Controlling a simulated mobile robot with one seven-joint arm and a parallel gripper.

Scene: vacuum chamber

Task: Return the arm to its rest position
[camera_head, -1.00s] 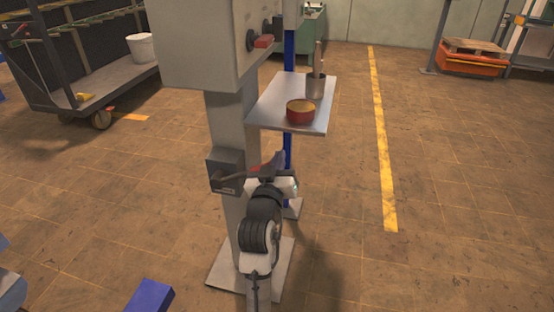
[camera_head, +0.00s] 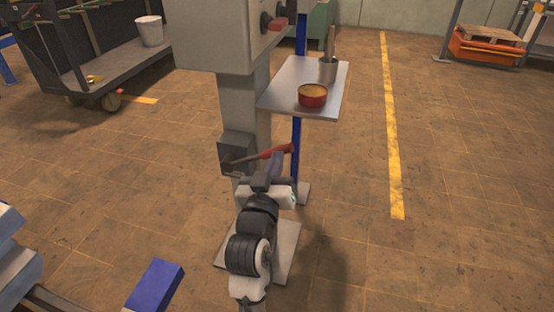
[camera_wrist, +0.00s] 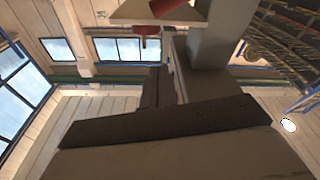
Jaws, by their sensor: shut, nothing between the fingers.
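My arm reaches up from the bottom of the head view, bent, with white and dark joints. My gripper (camera_head: 276,166) is at its far end, just in front of the grey machine column and close to the lever (camera_head: 246,159) with the red grip (camera_head: 278,152). It overlaps the lever in the picture; I cannot tell whether they touch. In the wrist view my gripper (camera_wrist: 157,88) shows as a dark shape, shut and with nothing visible held.
The grey machine (camera_head: 222,40) stands ahead on its column and base plate. A side shelf (camera_head: 290,84) holds a red round container (camera_head: 312,96) and a metal cup (camera_head: 328,70). A cart (camera_head: 85,75) is at the far left.

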